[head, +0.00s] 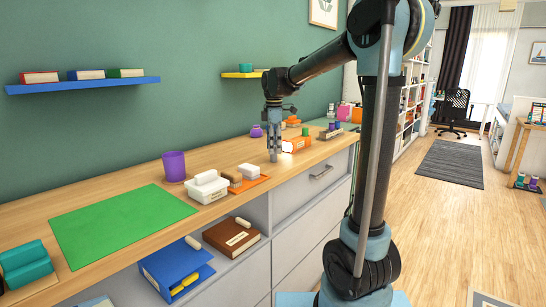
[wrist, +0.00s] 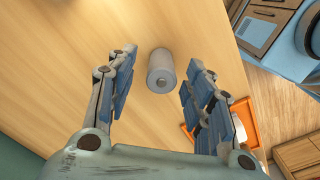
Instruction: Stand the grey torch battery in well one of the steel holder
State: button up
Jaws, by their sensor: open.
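The grey torch battery (wrist: 161,72) shows in the wrist view on the wooden counter, its round end facing the camera. It lies in the gap between the fingertips of my gripper (wrist: 157,80), with clear space on both sides. My gripper is open and neither finger appears to touch the battery. In the head view my gripper (head: 273,155) points down low over the counter, and I cannot make out the battery there. I cannot identify the steel holder for certain in either view.
An orange book-like block (head: 297,145) is close on the right. Bare wood surrounds the battery.

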jog(key=shift+f, duration=0.8)
grip_shut()
